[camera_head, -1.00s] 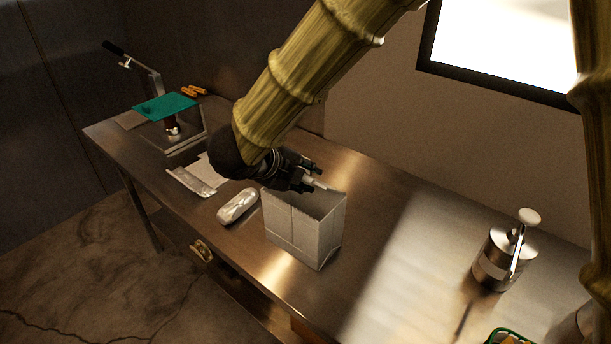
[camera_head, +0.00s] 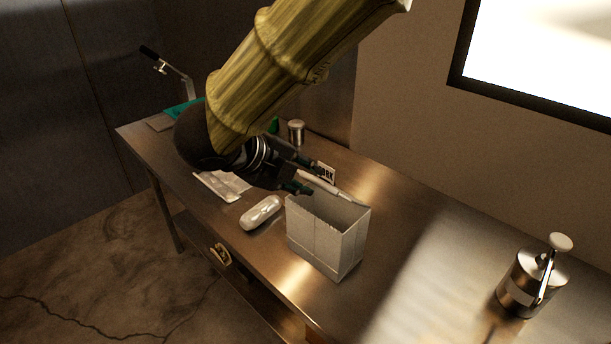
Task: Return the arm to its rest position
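My arm reaches down from the top of the head view. My gripper (camera_head: 309,178) is at the upper left of a white open-topped bag (camera_head: 325,244), near its rim. Its two dark fingers are apart, so it looks open. A pale stick-like thing (camera_head: 345,194) shows just past the fingers along the bag's back rim. I cannot tell whether it touches the gripper or lies in the bag.
A shiny wrapped bundle (camera_head: 261,212) and a pale packet (camera_head: 222,186) lie left of the bag. A metal canister with a lever (camera_head: 532,281) stands at the right. A small jar (camera_head: 296,131) and a press with a teal sheet (camera_head: 182,108) are behind. The counter between bag and canister is clear.

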